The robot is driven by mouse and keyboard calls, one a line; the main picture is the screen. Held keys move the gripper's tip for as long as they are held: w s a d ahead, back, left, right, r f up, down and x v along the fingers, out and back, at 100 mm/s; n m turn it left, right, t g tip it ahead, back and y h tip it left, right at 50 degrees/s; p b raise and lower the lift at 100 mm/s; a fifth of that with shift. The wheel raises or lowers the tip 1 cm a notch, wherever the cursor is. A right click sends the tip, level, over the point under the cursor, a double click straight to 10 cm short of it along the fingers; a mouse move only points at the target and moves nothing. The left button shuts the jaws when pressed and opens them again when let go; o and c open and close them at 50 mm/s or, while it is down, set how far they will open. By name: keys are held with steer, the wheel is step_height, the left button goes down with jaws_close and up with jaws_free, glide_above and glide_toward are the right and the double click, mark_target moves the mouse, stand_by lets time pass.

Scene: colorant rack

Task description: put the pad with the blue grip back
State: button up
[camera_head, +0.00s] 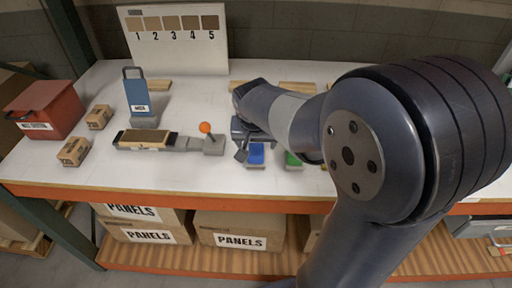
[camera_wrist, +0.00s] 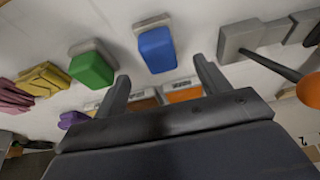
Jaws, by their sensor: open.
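In the wrist view the blue grip (camera_wrist: 157,50) shows just beyond the space between my fingertips. My gripper (camera_wrist: 160,72) is open, with nothing between its two fingers. In the head view my gripper (camera_head: 243,150) is low over the table and partly hidden by my own arm. A pad with a green grip (camera_wrist: 92,68) lies beside the blue one.
An orange ball on a lever (camera_head: 205,128) stands close left of my gripper, joined to a grey fixture with a tan block (camera_head: 145,139). A red box (camera_head: 44,108) stands far left.

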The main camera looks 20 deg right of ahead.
mark_target(256, 149)
steer(key=v, duration=0.6)
steer(key=shift+r, duration=0.25)
steer(key=shift+s+f, duration=0.1)
steer(key=x, duration=1.2)
steer(key=shift+r, duration=1.1)
